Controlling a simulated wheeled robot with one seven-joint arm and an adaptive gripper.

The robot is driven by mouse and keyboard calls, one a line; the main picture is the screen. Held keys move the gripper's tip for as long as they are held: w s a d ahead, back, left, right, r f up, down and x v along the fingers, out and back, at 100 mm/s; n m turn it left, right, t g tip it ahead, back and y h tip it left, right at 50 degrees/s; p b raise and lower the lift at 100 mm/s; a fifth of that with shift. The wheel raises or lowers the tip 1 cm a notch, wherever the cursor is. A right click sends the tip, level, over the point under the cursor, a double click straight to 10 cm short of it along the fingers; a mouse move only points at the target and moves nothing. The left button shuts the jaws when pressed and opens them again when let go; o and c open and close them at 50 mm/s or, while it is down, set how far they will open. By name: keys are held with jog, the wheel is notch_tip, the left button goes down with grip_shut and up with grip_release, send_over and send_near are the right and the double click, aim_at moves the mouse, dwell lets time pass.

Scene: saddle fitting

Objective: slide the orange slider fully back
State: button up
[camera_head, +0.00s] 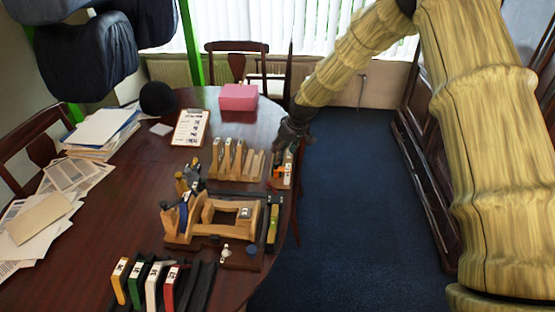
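The orange slider (278,172) is a small orange piece at the right edge of the table, on a narrow dark holder with pale labelled parts (289,169). My gripper (284,148) is dark and points down from the upper right, just above and behind the orange slider. Its fingertips are small and dark, and I cannot tell whether they touch the slider or whether they are open or shut. Part of the holder's far end is hidden behind the gripper.
A wooden fixture (215,236) stands on the table (120,205), with a wooden rack (228,168) behind it. Coloured upright plates (152,284) stand in front. A clipboard (190,128), pink box (238,97) and papers (100,130) lie farther back. Blue floor (350,210) is clear at right.

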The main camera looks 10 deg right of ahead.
aim_at(277, 163)
jog(key=p+x, duration=0.1)
jog(key=x, duration=0.5)
jog(key=shift+w, duration=0.2)
jog(key=shift+a+f+p, duration=0.15)
jog(key=shift+f+p, duration=0.3)
jog(key=shift+f, duration=0.05)
jog(key=shift+x, duration=1.2)
jog(key=shift+s, duration=0.1)
jog(key=shift+c, duration=0.7)
grip_shut()
